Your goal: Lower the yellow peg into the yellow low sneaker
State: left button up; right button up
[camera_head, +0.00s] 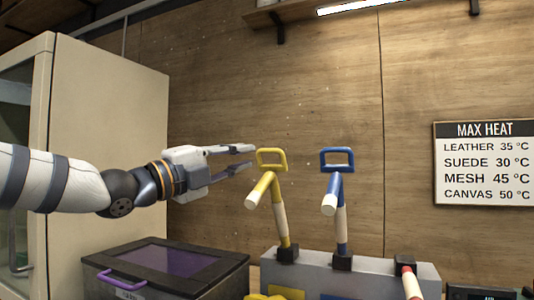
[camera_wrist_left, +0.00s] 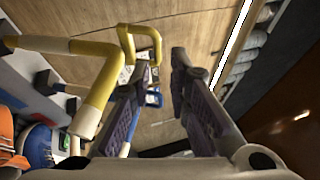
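The yellow peg (camera_head: 275,205) stands on a grey base, with a square loop handle on top, a white-tipped side arm and a pale lower shaft. My left gripper (camera_head: 249,157) is open just left of the loop, its fingers pointing at it. In the left wrist view, the yellow peg (camera_wrist_left: 101,84) is at left and its loop lies ahead, by the left fingertip. The left gripper (camera_wrist_left: 161,62) is empty there; I cannot tell whether it touches the loop. A yellow patch (camera_head: 262,297) at the bottom edge may be the yellow sneaker, mostly cut off. My right gripper is out of view.
A blue peg (camera_head: 340,212) stands right of the yellow one, and a red peg (camera_head: 409,280) sits lower right. The grey base (camera_head: 425,272) holds them. A dark box with a purple lid (camera_head: 165,259) is below my left arm. A cabinet (camera_head: 105,110) stands at left.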

aim_at(267, 151)
pick_arm(q)
jog(key=x, duration=0.8)
jog(key=shift+w+d+f, duration=0.15)
jog(key=shift+w+d, duration=0.05)
jog(key=shift+w, duration=0.1)
grip_shut()
